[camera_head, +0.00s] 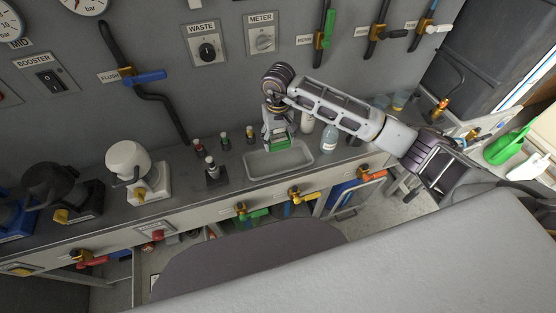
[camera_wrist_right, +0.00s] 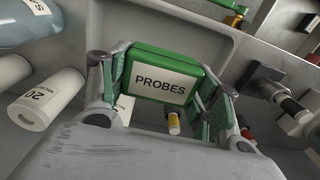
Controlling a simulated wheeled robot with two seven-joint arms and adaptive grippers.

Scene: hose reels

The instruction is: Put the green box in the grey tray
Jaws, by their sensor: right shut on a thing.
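The green box (camera_head: 280,143) is held in my right gripper (camera_head: 279,133), at the back part of the grey tray (camera_head: 265,173) in the head view. Its white label reads PROBES in the right wrist view (camera_wrist_right: 160,80), with a finger of my right gripper (camera_wrist_right: 162,98) on either side of it. I cannot tell how high the box is above the tray floor. The visible part of the tray is empty and it lies on the bench. My left gripper is out of view.
A clear bottle (camera_head: 329,138) and a white one (camera_head: 307,122) stand right of the tray. Small dark connectors (camera_head: 212,171) stand to its left. A white-headed device (camera_head: 130,160) stands further left. Valves and labelled switches line the wall behind.

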